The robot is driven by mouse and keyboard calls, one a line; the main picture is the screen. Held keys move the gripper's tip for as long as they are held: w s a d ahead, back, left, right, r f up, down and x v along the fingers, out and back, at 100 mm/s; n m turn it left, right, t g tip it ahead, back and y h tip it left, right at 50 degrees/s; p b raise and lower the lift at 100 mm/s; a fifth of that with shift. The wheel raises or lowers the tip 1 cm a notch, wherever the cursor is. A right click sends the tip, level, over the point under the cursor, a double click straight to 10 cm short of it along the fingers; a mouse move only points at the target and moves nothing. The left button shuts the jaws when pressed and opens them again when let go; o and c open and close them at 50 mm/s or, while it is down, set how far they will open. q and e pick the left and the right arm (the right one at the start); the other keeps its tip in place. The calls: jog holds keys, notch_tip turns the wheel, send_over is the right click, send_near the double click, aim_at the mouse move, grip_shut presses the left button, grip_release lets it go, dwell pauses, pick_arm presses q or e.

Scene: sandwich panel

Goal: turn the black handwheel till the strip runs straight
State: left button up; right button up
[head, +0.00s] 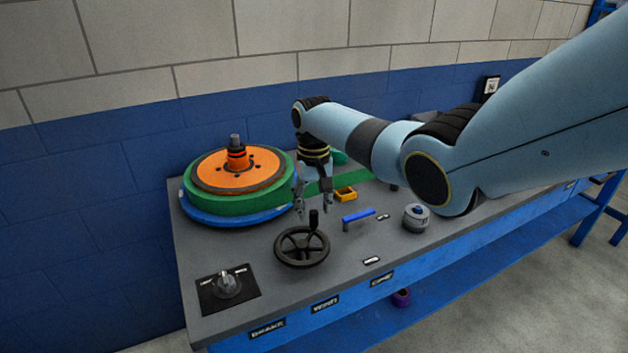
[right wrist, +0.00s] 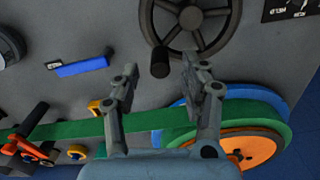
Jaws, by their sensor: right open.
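The black handwheel (head: 302,247) lies flat on the grey bench top, with its upright handle (head: 313,220) at the far side of the rim. In the right wrist view the handwheel (right wrist: 203,42) is at the top and its handle (right wrist: 160,64) shows between my fingertips. My right gripper (head: 314,209) is open and empty, pointing down close to the handle; contact cannot be told. The green strip (head: 345,182) runs right from the orange and green reel (head: 215,171), partly behind my arm. It also shows in the right wrist view (right wrist: 82,130). My left gripper is out of view.
A blue bar (head: 358,215) and a round grey knob unit (head: 416,216) stand right of the handwheel. A yellow block (head: 345,194) sits near the strip. A dial on a black plate (head: 228,288) is at the front left. A block wall stands behind the bench.

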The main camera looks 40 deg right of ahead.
notch_tip(320, 180, up, 9)
jog(key=shift+f, duration=0.15)
dwell(0.5)
